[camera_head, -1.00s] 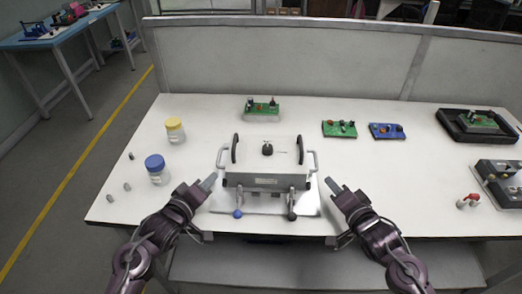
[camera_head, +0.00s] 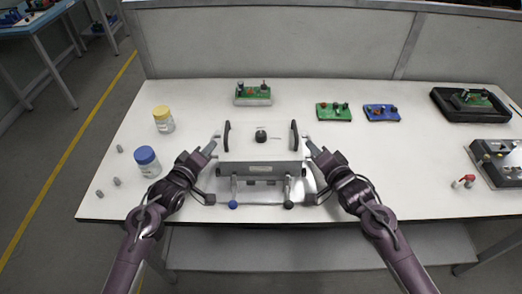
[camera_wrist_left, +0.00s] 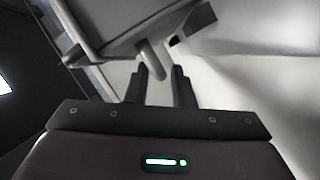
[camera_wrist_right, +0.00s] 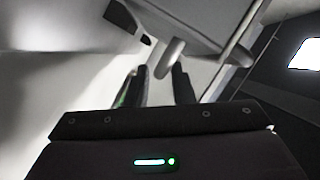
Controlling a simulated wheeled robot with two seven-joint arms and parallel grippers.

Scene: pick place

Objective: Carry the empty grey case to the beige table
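A grey case (camera_head: 262,170) with a pale top, a dark knob and two upright dark grips stands near the front of the white table. It has a bar handle on each side. My left gripper (camera_head: 209,150) is at the left handle; in the left wrist view its fingers (camera_wrist_left: 158,88) are apart with the handle's end (camera_wrist_left: 151,62) between or just beyond their tips. My right gripper (camera_head: 311,150) is likewise at the right handle; in the right wrist view its fingers (camera_wrist_right: 159,88) are apart around the handle's end (camera_wrist_right: 168,60). I cannot make out a beige table.
The white table (camera_head: 390,180) also holds a yellow-lidded jar (camera_head: 163,121), a blue-lidded jar (camera_head: 148,164), green boards (camera_head: 253,94), a blue board (camera_head: 382,113), a black tray (camera_head: 440,98) and a grey box (camera_head: 492,166). A partition (camera_head: 270,45) stands behind. A blue table (camera_head: 30,25) is far left.

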